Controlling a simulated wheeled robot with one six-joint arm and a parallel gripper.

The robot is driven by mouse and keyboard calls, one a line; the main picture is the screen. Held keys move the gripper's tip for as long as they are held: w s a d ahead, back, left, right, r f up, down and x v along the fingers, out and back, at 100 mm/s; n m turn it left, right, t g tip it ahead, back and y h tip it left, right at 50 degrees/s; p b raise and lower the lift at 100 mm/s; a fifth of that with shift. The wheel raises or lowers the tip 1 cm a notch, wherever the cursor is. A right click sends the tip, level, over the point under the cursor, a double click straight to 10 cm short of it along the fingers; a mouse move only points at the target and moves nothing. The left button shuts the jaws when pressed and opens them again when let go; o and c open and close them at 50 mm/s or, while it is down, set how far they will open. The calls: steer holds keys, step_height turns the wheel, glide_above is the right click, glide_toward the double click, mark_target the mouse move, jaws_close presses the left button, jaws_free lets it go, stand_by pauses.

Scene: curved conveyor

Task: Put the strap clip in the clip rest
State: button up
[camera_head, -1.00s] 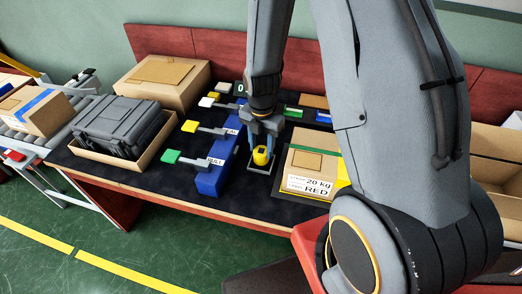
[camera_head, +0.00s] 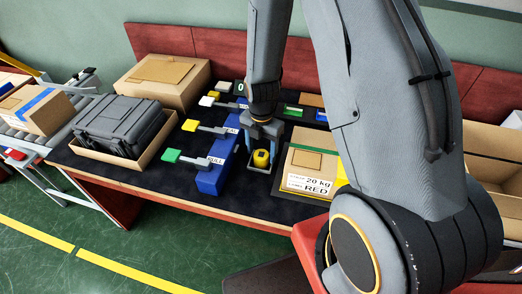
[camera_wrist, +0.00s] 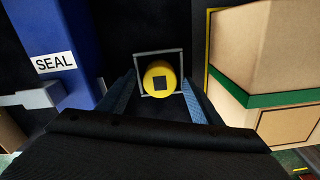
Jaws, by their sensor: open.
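The strap clip appears to be the yellow rounded piece with a dark square on it (camera_head: 261,159). It sits inside a thin grey square frame, which looks like the clip rest (camera_head: 250,167), on the dark table top. In the wrist view the yellow clip (camera_wrist: 160,69) lies within the frame's sides (camera_wrist: 138,61). My gripper (camera_head: 263,141) is open and empty just above the clip, pointing down. In the wrist view the fingers of my gripper (camera_wrist: 160,92) stand apart, one on each side of the clip.
A blue block with lever-like grey arms (camera_head: 208,182) stands left of the frame, and its "SEAL" label (camera_wrist: 54,62) shows in the wrist view. A cardboard box marked "RED" (camera_head: 308,163) stands close on the right. A black case (camera_head: 121,122) sits in a carton farther left.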

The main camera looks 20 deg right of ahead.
mark_target(261, 153)
steer(key=shift+r, duration=0.1)
step_height(261, 153, up, 11)
steer(key=b, duration=0.3)
steer(key=s+r+m, duration=0.3)
steer(key=s+m, duration=0.2)
steer(key=m, duration=0.8)
steer(key=s+r+m+t, duration=0.1)
steer(key=s+r+m, duration=0.3)
steer(key=m, duration=0.9)
steer(key=shift+s+a, duration=0.15)
steer(key=shift+s, duration=0.85)
steer(key=shift+r, duration=0.1)
